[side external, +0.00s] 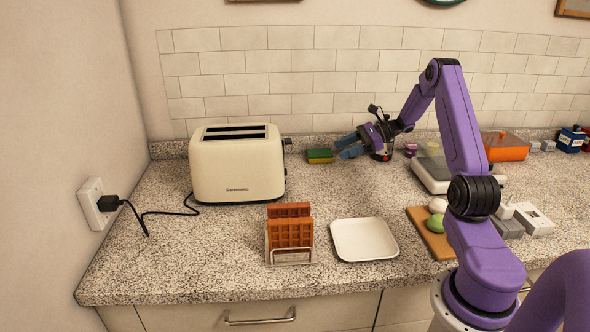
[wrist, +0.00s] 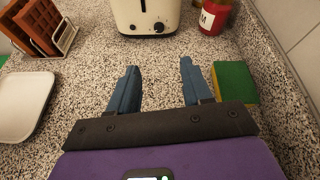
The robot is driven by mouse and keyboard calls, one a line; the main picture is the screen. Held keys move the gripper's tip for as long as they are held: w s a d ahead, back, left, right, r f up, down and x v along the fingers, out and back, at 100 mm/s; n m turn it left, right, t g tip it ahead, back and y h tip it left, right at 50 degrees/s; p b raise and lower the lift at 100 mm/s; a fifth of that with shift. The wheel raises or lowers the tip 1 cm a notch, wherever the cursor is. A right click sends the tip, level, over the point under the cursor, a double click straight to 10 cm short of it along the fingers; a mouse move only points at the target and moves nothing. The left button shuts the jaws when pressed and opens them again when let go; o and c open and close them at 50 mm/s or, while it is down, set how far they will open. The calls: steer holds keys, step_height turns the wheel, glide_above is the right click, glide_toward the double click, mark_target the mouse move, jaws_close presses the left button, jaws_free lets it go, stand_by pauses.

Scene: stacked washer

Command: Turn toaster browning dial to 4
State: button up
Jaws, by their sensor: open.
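The cream toaster (side external: 238,165) stands on the counter at the left in the side external view, and its lower end face (wrist: 148,15) shows at the top of the wrist view. The round dark dial (wrist: 159,27) is on that face, with a small knob or light near it. The number it points at is too small to read. My gripper (side external: 345,147) is to the right of the toaster, apart from it. In the wrist view my gripper (wrist: 155,80) has its two blue fingers spread, with only bare counter between them. The dial lies beyond the fingertips.
A green and yellow sponge (side external: 320,156) lies beside the gripper; it also shows right of the fingers (wrist: 235,82). A red jar (wrist: 215,15) stands right of the toaster. A rack with waffles (side external: 290,232) and a white tray (side external: 364,239) are in front. Counter between gripper and toaster is clear.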

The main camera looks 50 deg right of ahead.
glide_toward(295, 182)
steer(key=w+a, duration=0.4)
steer(key=w+a+r, duration=0.1)
steer(key=w+a, duration=0.1)
steer(key=shift+w+a, duration=0.3)
jaws_close()
